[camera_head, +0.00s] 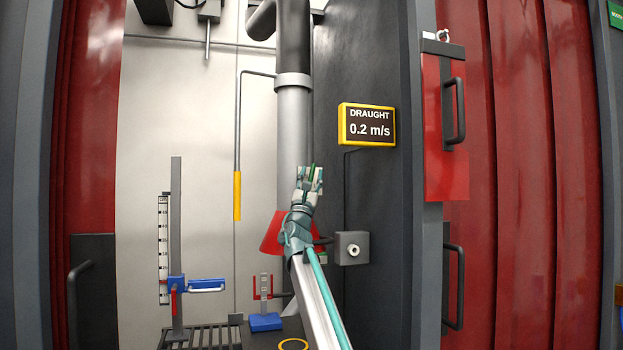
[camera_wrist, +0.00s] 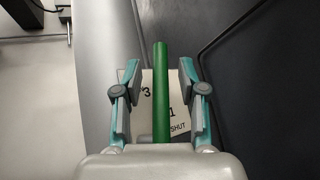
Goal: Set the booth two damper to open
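A green bar, seemingly the damper lever (camera_wrist: 162,90), stands upright in the wrist view in front of a pale plate (camera_wrist: 178,88) marked 3, 1 and SHUT. The bar hides part of the plate's marks. My gripper (camera_wrist: 160,92) is open, one finger on each side of the bar, with visible gaps on both sides. In the head view my gripper (camera_head: 310,180) is raised in front of the grey duct pipe (camera_head: 293,130) and hides most of the lever and plate there. The draught display (camera_head: 367,126) reads 0.2 m/s.
A red cone-shaped hood (camera_head: 271,232) is at the pipe's lower end. A yellow-handled rod (camera_head: 237,195) hangs left. A stand with a blue clamp (camera_head: 190,285) is lower left. A grey wall box (camera_head: 351,248) is right of my arm. A red door panel (camera_head: 445,130) is farther right.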

